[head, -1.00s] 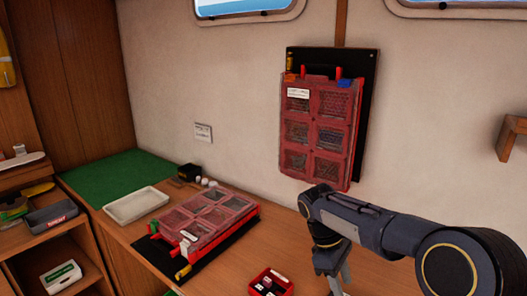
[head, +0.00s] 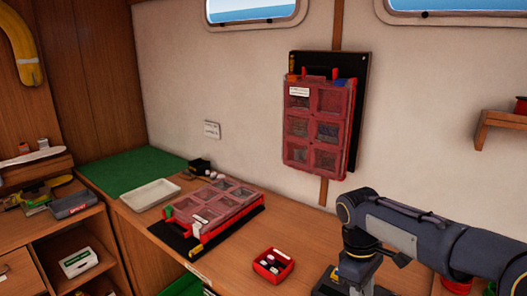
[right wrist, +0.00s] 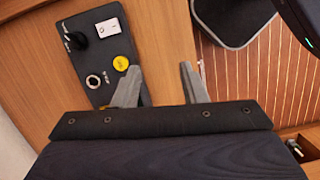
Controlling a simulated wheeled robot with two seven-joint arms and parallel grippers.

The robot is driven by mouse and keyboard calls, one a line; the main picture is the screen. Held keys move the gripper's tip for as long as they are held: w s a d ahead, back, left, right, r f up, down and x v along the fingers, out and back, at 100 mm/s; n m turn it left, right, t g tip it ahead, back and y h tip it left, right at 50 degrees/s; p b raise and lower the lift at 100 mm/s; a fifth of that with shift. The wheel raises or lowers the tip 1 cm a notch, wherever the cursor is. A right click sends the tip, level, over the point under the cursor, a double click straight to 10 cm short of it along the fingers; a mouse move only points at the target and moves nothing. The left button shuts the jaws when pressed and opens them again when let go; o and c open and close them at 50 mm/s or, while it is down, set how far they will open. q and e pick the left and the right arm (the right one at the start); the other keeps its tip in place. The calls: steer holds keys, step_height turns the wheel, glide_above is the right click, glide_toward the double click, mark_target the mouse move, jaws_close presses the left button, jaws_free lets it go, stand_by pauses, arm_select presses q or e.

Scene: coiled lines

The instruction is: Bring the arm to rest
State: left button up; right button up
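My right arm comes in from the right in the head view and hangs over the front right of the worktop (head: 300,225). Its gripper is cut off by the lower edge there. In the right wrist view the right gripper (right wrist: 162,88) is open, its two grey fingers apart with nothing between them. A black panel (right wrist: 90,75) with a knob, a white switch and a yellow button lies beyond the left finger. My left gripper is not in view.
A red compartment case (head: 215,212) lies on the worktop, with a white tray (head: 150,194) to its left and a small red box (head: 272,265) to its right. Another red case (head: 318,125) hangs on the wall.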

steer(key=s+f+m+t+y, duration=0.1)
steer(key=s+m+t+y, duration=0.4)
steer(key=s, duration=1.5)
steer(key=m+t, duration=0.2)
steer(key=m, duration=0.3)
steer(key=shift+s+a+m+y, duration=0.3)
steer(key=shift+a, duration=0.05)
steer(key=shift+c, duration=0.2)
